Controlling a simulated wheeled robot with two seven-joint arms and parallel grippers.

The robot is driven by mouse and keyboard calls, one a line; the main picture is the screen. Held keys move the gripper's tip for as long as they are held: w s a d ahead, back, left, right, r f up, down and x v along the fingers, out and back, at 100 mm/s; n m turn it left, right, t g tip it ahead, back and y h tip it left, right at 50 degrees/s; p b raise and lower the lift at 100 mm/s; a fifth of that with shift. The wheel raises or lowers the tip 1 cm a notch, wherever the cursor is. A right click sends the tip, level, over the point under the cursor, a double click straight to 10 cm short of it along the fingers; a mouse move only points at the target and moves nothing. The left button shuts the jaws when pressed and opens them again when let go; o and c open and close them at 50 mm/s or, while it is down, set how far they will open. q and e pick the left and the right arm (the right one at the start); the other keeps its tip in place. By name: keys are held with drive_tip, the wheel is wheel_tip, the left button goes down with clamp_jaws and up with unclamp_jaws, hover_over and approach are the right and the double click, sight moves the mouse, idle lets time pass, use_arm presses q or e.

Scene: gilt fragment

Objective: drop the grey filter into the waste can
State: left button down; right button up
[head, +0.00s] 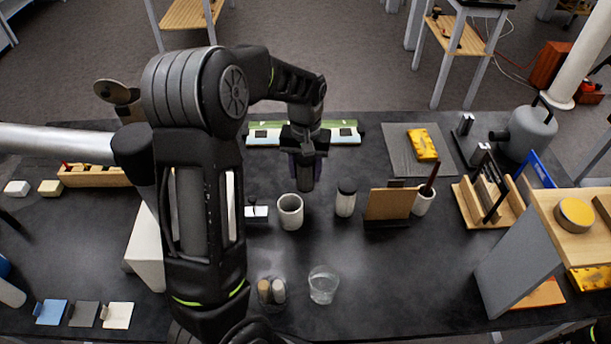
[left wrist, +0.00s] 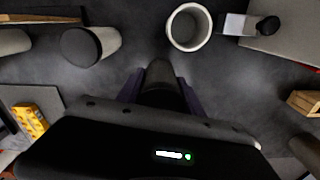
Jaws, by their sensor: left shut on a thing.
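My left gripper (head: 306,158) is above the middle of the dark table, pointing down. It is shut on a dark grey piece, which I take for the grey filter (head: 306,178); the piece hangs below the fingers. In the left wrist view the filter (left wrist: 161,75) shows between the two fingers (left wrist: 161,92). A pale, open, round container, which looks like the waste can (head: 291,212), stands just in front of the gripper. It also shows in the left wrist view as the waste can (left wrist: 188,27), apart from the filter. My right gripper is not in view.
A dark-lidded jar (head: 346,198) stands right of the can, with a wooden upright board (head: 388,204) beyond it. A small white block (head: 257,212) lies left of the can. A glass of water (head: 323,285) stands nearer. Behind lies a green-and-white strip (head: 265,133).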

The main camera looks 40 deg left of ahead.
use_arm(q)
wheel_tip(320, 180, up, 5)
drive_tip(key=shift+f, duration=0.2)
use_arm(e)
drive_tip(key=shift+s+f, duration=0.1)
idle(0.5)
